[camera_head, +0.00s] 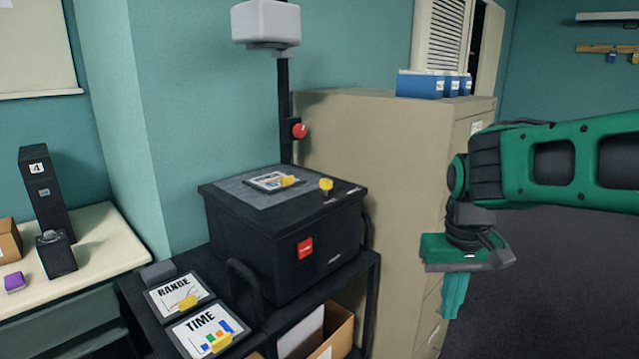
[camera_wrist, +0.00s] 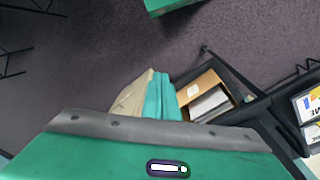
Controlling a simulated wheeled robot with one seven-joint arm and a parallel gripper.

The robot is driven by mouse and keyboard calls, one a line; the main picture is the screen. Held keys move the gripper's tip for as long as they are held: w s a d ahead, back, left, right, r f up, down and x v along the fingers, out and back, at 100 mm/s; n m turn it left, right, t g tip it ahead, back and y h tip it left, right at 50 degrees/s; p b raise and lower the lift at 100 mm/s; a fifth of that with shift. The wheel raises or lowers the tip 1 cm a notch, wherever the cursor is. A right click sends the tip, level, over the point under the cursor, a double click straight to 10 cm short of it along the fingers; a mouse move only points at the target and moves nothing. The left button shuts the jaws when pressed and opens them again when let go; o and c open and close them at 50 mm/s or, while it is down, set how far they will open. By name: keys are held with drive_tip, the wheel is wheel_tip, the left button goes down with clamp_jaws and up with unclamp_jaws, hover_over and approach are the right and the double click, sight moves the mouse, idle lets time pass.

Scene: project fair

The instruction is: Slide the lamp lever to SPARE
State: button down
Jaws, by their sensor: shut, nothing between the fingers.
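A black projector box (camera_head: 285,230) stands on a black cart in the head view, with a grey plate on top. A yellow knob (camera_head: 326,184) stands on its top right of the plate; small pale marks beside it are too small to read. I cannot tell for certain that this knob is the lamp lever, and I cannot make out the word SPARE. A red switch (camera_head: 305,248) is on the box's front. My gripper (camera_head: 453,312) is shut and empty, pointing down, right of the box and well apart from it. Its teal fingers also show in the wrist view (camera_wrist: 160,97).
A post with a red knob (camera_head: 299,131) and pale head (camera_head: 266,24) rises behind the box. A beige cabinet (camera_head: 375,130) stands behind and right. RANGE (camera_head: 179,296) and TIME (camera_head: 207,331) cards lie on the cart's left. An open carton (camera_head: 340,338) sits below.

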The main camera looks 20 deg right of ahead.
sight(326, 188)
drive_tip(key=w+a+r+n+t+h, duration=0.1)
drive_tip(key=w+a+r+n+t, duration=0.1)
drive_tip(key=w+r, duration=0.6)
drive_tip(key=w+a+r+n+t+h, duration=0.1)
drive_tip(key=w+a+r+n+h, duration=0.2)
drive_tip(key=w, duration=0.8)
drive_tip(key=w+a+r+n+t+y, duration=0.1)
drive_tip(key=w+a+r+n+t, duration=0.2)
drive_tip(key=w+a+r, duration=0.6)
drive_tip(key=w+a, duration=0.2)
drive_tip(key=shift+w+a+r, duration=0.2)
drive_tip(key=shift+w+r, duration=0.05)
drive_tip(key=shift+w, duration=0.05)
drive_tip(key=x, duration=0.9)
drive_tip(key=shift+w+f, duration=0.15)
drive_tip(key=shift+f, duration=0.15)
drive_tip(key=shift+w+d+f, duration=0.1)
drive_tip(key=shift+w+d, duration=0.15)
drive_tip(key=shift+d, duration=0.3)
drive_tip(key=shift+w+d, duration=0.25)
drive_tip(key=shift+d, duration=0.3)
drive_tip(key=shift+w+d, duration=0.4)
drive_tip(key=shift+d, duration=0.45)
